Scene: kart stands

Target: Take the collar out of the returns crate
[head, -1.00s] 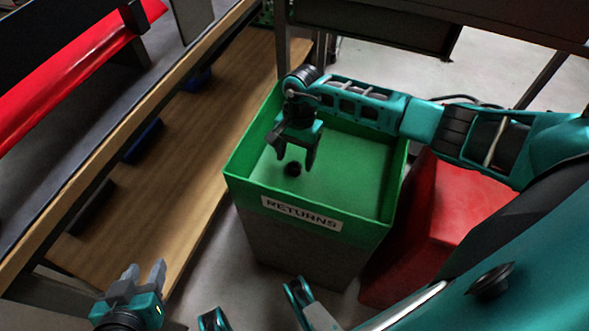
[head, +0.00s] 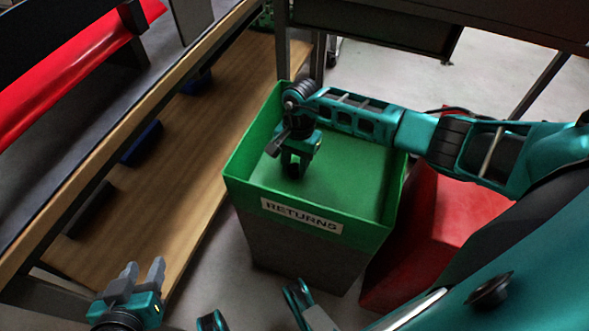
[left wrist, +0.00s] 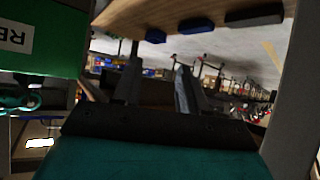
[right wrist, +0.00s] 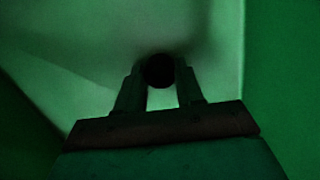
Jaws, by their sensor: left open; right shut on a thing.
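In the head view the collar is mostly hidden by the fingers. My left gripper (head: 143,271) is open and empty, in front and to the left of the crate; its fingers also show in the left wrist view (left wrist: 157,88).
A red box (head: 430,225) stands right of the crate. A dark table or frame (head: 400,30) spans above the back of the crate. The space above the crate's right half holds my right arm.

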